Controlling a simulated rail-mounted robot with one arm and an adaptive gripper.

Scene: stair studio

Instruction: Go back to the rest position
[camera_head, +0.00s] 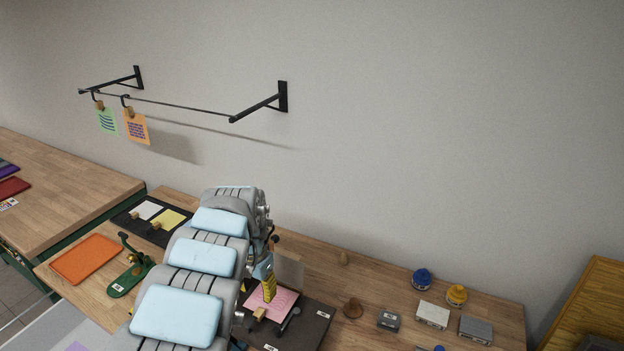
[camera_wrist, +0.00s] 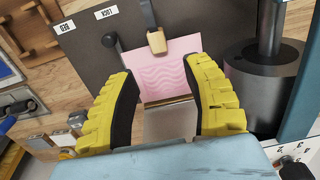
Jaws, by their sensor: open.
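My gripper (camera_wrist: 165,105) is open, with its two yellow ribbed fingers apart in the wrist view. Between and beyond the fingertips lies a pink card (camera_wrist: 165,70) with a wavy pattern, on a dark board. A wooden clip (camera_wrist: 157,42) sits at the card's edge, and nothing shows held between the fingers. In the head view, my gripper (camera_head: 268,286) is low over the pink card (camera_head: 279,302) on the dark board (camera_head: 312,325). My arm hides part of the table and board there.
A wall rail (camera_head: 170,106) holds a green card (camera_head: 107,121) and an orange card (camera_head: 137,128). To the left are a black mat (camera_head: 147,235), an orange tray (camera_head: 86,259) and a green tool (camera_head: 130,275). Jars and blocks stand right, including a blue jar (camera_head: 422,280).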

